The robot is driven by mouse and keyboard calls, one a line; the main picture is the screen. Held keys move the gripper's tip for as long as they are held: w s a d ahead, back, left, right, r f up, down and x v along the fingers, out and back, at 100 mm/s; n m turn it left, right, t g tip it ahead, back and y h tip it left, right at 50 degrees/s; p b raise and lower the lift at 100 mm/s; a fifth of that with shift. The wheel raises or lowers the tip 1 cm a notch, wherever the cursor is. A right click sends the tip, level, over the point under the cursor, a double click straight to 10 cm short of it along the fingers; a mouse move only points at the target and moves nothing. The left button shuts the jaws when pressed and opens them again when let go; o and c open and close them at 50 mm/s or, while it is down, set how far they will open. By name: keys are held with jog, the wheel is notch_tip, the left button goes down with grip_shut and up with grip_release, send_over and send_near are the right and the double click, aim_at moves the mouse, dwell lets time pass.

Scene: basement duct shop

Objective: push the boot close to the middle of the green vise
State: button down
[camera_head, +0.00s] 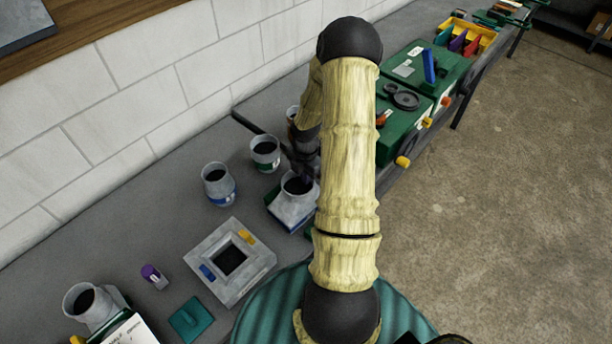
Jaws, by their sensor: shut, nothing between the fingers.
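A grey sheet-metal boot (290,208) with a round dark opening on top and a boxy base stands on the bench, just left of my arm. My gripper (306,172) is dark, shut and empty, close behind the boot's round collar. My arm partly covers it, and I cannot tell whether it touches the boot. I cannot clearly make out the green vise; a small green edge shows beside my arm, right of the boot, and most of whatever it belongs to is hidden. Another grey fitting with a round opening (88,302) lies at the lower left.
Two grey cans (218,184) (265,153) stand left of and behind the boot. A square grey frame (230,262), a purple-capped item (153,276) and a teal pad (190,320) lie nearer. Green cases (437,70) and a yellow tray (466,38) are at right. A block wall backs the bench.

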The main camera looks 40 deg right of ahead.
aim_at(295, 190)
jog(key=a, duration=0.4)
jog(key=shift+s+b, duration=0.1)
jog(key=shift+b, duration=0.3)
notch_tip(295, 190, up, 10)
jog(key=b, duration=0.1)
jog(key=shift+s+d, duration=0.15)
jog(key=s+a+r+m+t+b, duration=0.1)
jog(key=s+a+r+m, duration=0.1)
jog(key=a+m, duration=0.4)
jog(key=s+a+r+m+b, duration=0.1)
jog(key=s+a+m, duration=0.3)
jog(key=a+m, duration=0.2)
jog(key=s+a+r+m+t+b, duration=0.1)
jog(key=s+a+r+m, duration=0.1)
jog(key=a+m, duration=0.5)
jog(key=shift+s+r+m+t+b, duration=0.3)
jog(key=shift+s+r+b, duration=0.05)
jog(key=shift+s, duration=0.55)
